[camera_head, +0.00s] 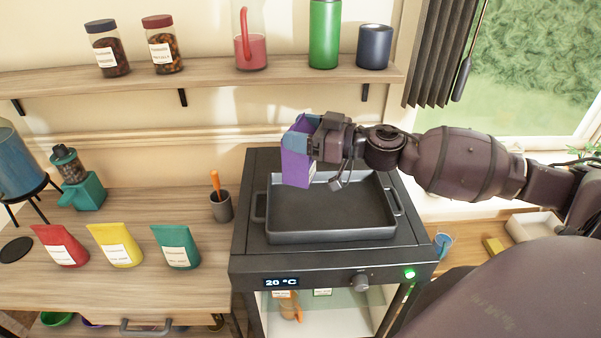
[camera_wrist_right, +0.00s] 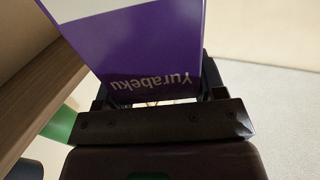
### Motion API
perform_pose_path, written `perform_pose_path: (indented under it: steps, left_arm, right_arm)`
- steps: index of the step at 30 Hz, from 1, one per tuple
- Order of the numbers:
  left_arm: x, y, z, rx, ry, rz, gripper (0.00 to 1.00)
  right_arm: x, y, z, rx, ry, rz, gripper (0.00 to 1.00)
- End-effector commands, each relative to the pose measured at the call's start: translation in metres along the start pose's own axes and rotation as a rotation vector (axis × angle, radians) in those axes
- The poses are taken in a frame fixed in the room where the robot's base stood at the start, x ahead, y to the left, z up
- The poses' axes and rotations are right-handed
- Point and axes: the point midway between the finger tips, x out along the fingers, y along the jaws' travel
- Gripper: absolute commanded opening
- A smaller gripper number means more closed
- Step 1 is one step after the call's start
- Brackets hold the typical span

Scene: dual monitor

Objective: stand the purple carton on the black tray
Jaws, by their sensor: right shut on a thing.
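The purple carton (camera_head: 296,166) is held by my right gripper (camera_head: 316,146), which is shut on it. In the head view the carton hangs over the left back part of the black tray (camera_head: 335,236), roughly upright with a slight tilt. Its blue upper part shows beside the fingers. In the right wrist view the purple carton (camera_wrist_right: 145,50) fills the space between the fingers, with white lettering upside down. The tray is empty and lies on a dark oven-like appliance. Whether the carton's bottom touches the tray is hard to tell. My left gripper is not in view.
The tray sits on the appliance (camera_head: 245,240), whose display reads 20 °C. A grey cup (camera_head: 221,206) stands left of it, near red, yellow and green pouches (camera_head: 176,246). A shelf (camera_head: 210,75) with jars and bottles runs along the wall behind.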

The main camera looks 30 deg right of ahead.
Motion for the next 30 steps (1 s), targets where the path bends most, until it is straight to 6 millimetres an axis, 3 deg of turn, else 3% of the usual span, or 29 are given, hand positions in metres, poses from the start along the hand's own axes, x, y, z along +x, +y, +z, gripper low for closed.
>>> perform_pose_path:
  steps: [3,9,14,22,30]
  left_arm:
    - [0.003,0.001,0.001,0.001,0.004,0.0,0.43]
    - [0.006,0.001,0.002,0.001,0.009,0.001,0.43]
    - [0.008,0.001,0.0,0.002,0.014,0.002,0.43]
    - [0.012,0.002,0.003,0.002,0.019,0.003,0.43]
    - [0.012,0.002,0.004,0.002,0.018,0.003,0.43]
  right_arm:
    - [0.0,0.0,0.026,0.005,0.003,0.002,0.0]
    - [0.0,0.0,0.053,0.001,0.003,0.0,0.0]
    - [0.0,0.0,0.062,-0.001,0.002,0.001,0.0]
    - [0.001,0.0,0.092,0.001,0.003,0.001,0.0]
    - [0.0,0.0,0.098,-0.002,0.002,-0.001,0.0]
